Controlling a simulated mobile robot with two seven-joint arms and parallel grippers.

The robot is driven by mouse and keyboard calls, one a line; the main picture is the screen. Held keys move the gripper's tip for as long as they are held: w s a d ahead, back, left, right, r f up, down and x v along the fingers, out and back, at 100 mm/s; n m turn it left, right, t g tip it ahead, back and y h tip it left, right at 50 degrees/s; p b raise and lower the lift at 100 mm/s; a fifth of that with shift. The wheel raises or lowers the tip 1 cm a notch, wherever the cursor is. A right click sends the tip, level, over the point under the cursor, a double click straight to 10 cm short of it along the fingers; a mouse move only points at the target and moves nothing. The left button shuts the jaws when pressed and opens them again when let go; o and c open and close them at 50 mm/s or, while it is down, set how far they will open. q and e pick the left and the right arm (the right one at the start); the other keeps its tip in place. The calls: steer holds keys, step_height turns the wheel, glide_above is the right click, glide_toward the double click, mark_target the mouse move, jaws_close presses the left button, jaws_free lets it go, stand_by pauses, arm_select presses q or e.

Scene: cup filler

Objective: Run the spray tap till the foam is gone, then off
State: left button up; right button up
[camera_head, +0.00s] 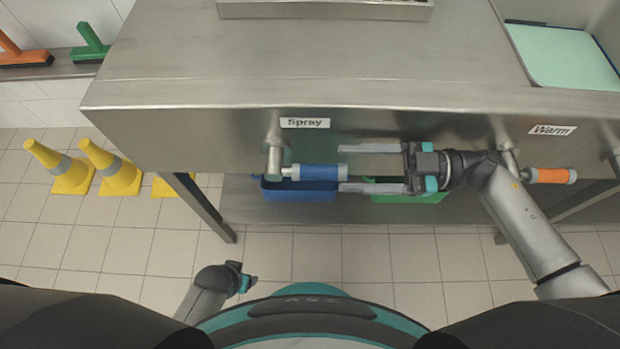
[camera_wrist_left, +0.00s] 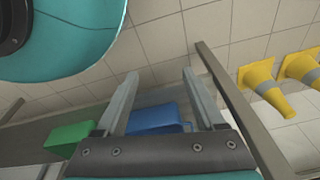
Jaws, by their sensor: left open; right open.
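The spray tap's blue lever handle (camera_head: 320,172) sticks out to the right from its metal valve (camera_head: 274,150), below the "Spray" label (camera_head: 305,123). My right gripper (camera_head: 343,168) is open, reaching in from the right. Its fingertips lie on either side of the handle's free end; I cannot tell whether they touch it. My left gripper (camera_head: 245,283) hangs low, away from the counter. Its open, empty fingers show in the left wrist view (camera_wrist_left: 160,75). No foam or spray outlet is visible.
A "Warm" tap with an orange handle (camera_head: 553,176) is at right, beside my right arm. A basin with a pale green surface (camera_head: 565,57) is at top right. Blue (camera_head: 300,190) and green (camera_head: 405,197) bins sit under the counter. Yellow cones (camera_head: 110,168) stand at left.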

mark_target(310, 172)
arm_select(q)
steer(key=shift+w+d+r+b, duration=0.3)
steer(key=shift+w+r+b, duration=0.2)
steer(key=shift+w+d+r+b, duration=0.25)
steer(key=shift+w+r+b, duration=0.2)
steer(key=shift+r, duration=0.05)
arm_select(e)
steer(key=shift+a+f, duration=0.2)
steer(key=shift+a, duration=1.05)
steer(key=shift+a+f, duration=0.25)
steer(key=shift+a, duration=1)
steer(key=shift+a+f, duration=0.2)
steer(key=shift+a, duration=1.05)
jaws_close()
